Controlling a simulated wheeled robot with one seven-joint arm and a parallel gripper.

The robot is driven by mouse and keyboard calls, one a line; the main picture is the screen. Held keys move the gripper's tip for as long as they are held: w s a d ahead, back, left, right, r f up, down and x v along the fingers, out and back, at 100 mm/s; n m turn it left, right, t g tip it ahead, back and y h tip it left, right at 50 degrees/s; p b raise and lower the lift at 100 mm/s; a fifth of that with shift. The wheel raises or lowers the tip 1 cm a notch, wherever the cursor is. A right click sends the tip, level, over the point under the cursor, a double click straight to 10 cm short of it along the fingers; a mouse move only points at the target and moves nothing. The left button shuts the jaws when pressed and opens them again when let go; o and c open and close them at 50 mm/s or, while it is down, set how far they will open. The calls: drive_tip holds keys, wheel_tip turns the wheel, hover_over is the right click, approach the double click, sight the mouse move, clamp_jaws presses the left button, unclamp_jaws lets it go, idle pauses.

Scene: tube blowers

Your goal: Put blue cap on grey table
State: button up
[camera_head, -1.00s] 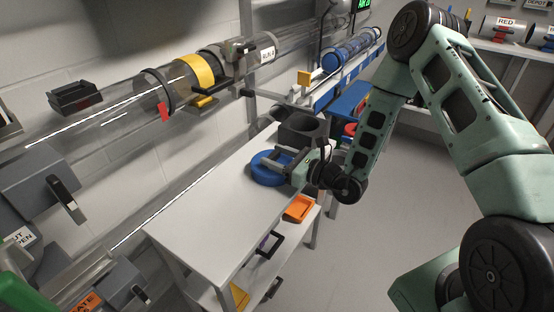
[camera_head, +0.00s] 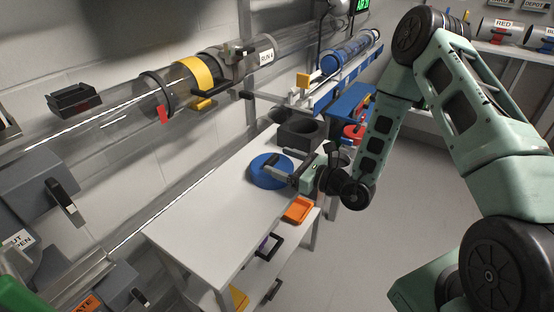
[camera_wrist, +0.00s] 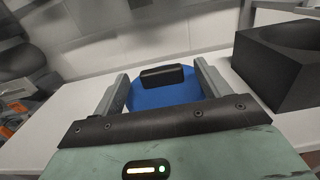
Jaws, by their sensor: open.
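The blue cap (camera_head: 262,181), a round disc with a dark raised handle, lies flat on the light grey table (camera_head: 205,225) near its far end. My gripper (camera_head: 280,170) is at the cap's right side, low over the tabletop. In the wrist view the blue cap (camera_wrist: 165,98) lies ahead, with its dark handle (camera_wrist: 168,76) showing between the two spread fingers of my gripper (camera_wrist: 163,85). The jaws are open, and the handle stands free of both fingers. The near part of the cap is hidden behind my gripper's body.
A dark box with a round hollow (camera_head: 300,135) stands just behind the cap. An orange tray (camera_head: 298,209) sits lower, by the table's right edge. A clear tube with a yellow band (camera_head: 193,75) runs along the wall. The table's near half is bare.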

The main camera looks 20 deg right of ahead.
drive_tip(key=v, duration=0.9)
drive_tip(key=s+a+r+n+g+y, duration=0.3)
drive_tip(key=s+a+r+n+g, duration=0.2)
drive_tip(key=s+a+n+g, duration=0.3)
drive_tip(key=s+a+r+n+g+y, duration=0.3)
drive_tip(key=s+a+r+n+g, duration=0.3)
drive_tip(key=a+n+g, duration=0.3)
drive_tip(key=s+d+r+n+t+h, duration=0.1)
drive_tip(key=s+r+n+t+h, duration=0.1)
drive_tip(key=s+n+h, duration=0.8)
drive_tip(key=n+h, duration=0.6)
drive_tip(key=n, duration=0.3)
drive_tip(key=shift+d+r+n, duration=0.3)
drive_tip(key=shift+r, duration=0.1)
